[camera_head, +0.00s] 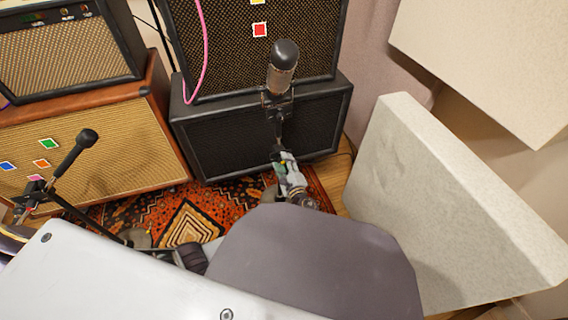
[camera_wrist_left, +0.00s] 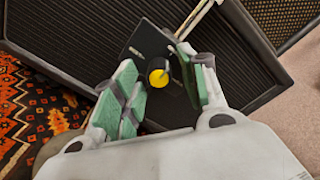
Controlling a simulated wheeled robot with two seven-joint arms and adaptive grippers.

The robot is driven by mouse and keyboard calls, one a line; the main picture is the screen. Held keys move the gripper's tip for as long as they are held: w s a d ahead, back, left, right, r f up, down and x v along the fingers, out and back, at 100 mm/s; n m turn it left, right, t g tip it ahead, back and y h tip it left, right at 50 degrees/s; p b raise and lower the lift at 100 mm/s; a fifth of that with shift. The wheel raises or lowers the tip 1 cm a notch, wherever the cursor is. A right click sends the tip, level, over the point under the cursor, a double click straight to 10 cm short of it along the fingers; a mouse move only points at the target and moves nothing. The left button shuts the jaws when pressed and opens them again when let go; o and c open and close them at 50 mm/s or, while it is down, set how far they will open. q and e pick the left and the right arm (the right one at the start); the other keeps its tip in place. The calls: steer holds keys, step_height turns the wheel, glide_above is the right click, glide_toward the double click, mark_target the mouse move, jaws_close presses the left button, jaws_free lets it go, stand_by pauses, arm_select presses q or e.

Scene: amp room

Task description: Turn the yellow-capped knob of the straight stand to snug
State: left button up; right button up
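The yellow-capped knob (camera_wrist_left: 158,72) shows in the left wrist view, a black knob with a yellow face on a dark block. The straight stand (camera_head: 279,128) carries a dark microphone (camera_head: 282,65) in the head view, in front of the black amp cabinet. My left gripper (camera_head: 283,160) is at the stand, below the microphone. In the left wrist view its green-padded fingers (camera_wrist_left: 168,90) are open, one on each side of the knob. The knob appears between them near the tips; I cannot tell whether a pad touches it. The knob is hidden in the head view. My right gripper is not in view.
A black speaker cabinet (camera_head: 240,140) stands close behind the stand. A tan amp (camera_head: 110,150) and another microphone (camera_head: 75,150) on an angled boom are at left. A pale panel (camera_head: 440,200) leans at right. A patterned rug (camera_head: 150,208) covers the floor.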

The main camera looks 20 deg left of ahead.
arm_select(q)
step_height(320, 180, up, 10)
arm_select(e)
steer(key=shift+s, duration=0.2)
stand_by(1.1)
arm_select(q)
steer(key=shift+w+r, duration=0.1)
steer(key=shift+r, duration=0.2)
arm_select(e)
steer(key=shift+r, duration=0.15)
